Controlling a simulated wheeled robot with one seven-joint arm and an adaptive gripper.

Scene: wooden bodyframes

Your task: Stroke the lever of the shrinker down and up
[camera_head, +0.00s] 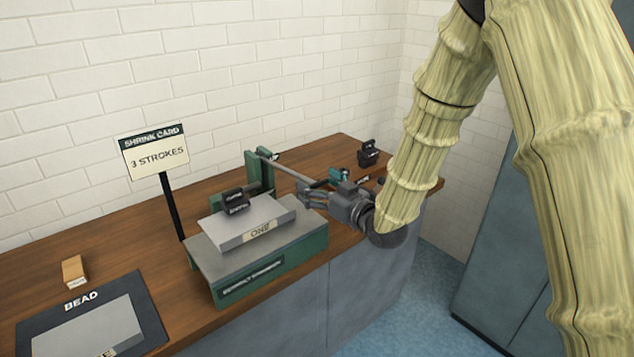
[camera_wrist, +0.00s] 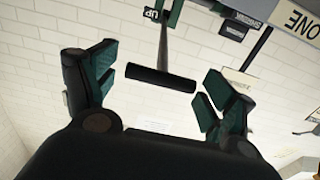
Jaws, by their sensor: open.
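The shrinker (camera_head: 262,262) is a green machine with a grey top on the wooden bench. Its lever (camera_head: 287,168) is a grey bar that slopes down to the right from a green post towards my gripper (camera_head: 320,184). In the wrist view the lever's black grip (camera_wrist: 160,78) lies crosswise between the open, green-padded fingers of my gripper (camera_wrist: 158,74). Gaps show between the grip and both pads. In the head view my gripper hides the lever's end. A grey sheet piece labelled ONE (camera_head: 250,222) lies on the shrinker under a black jaw block (camera_head: 235,201).
A card reading "SHRINK CARD 3 STROKES" (camera_head: 154,151) stands on a black post behind the shrinker. A dark BEAD mat (camera_head: 40,321) and a small wooden block (camera_head: 74,270) are at the left. A small black object (camera_head: 368,153) stands at the bench's far right end.

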